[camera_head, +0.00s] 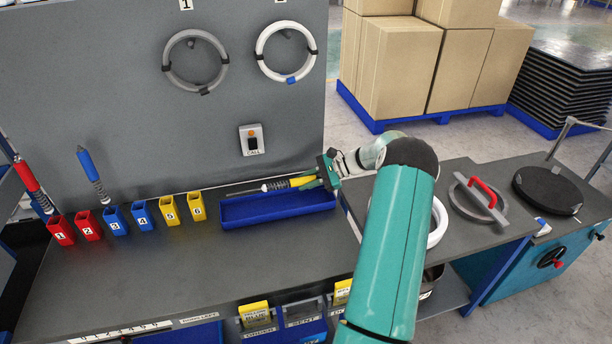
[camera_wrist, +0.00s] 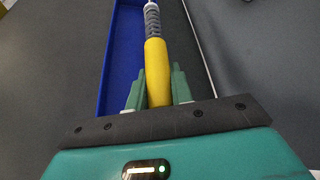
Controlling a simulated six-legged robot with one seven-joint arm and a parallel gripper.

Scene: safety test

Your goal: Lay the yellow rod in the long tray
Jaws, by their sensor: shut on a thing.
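The yellow rod (camera_head: 302,181) is held level at its yellow end by my gripper (camera_head: 330,172). Its grey ribbed part and thin tip point left. The long tray (camera_head: 262,216) is blue and lies on the bench just below the rod. In the wrist view the yellow rod (camera_wrist: 156,65) runs away from between my green fingers (camera_wrist: 158,88), over the blue tray (camera_wrist: 125,55) and along its length. The fingers are shut on the yellow part. I cannot tell whether the rod touches the tray; its lower side is hidden.
Numbered red, blue and yellow holders (camera_head: 130,218) stand left of the tray. A red rod (camera_head: 32,182) and a blue rod (camera_head: 92,170) stand upright there. The grey back panel (camera_head: 120,80) rises behind. A round lid with a red handle (camera_head: 480,195) lies right.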

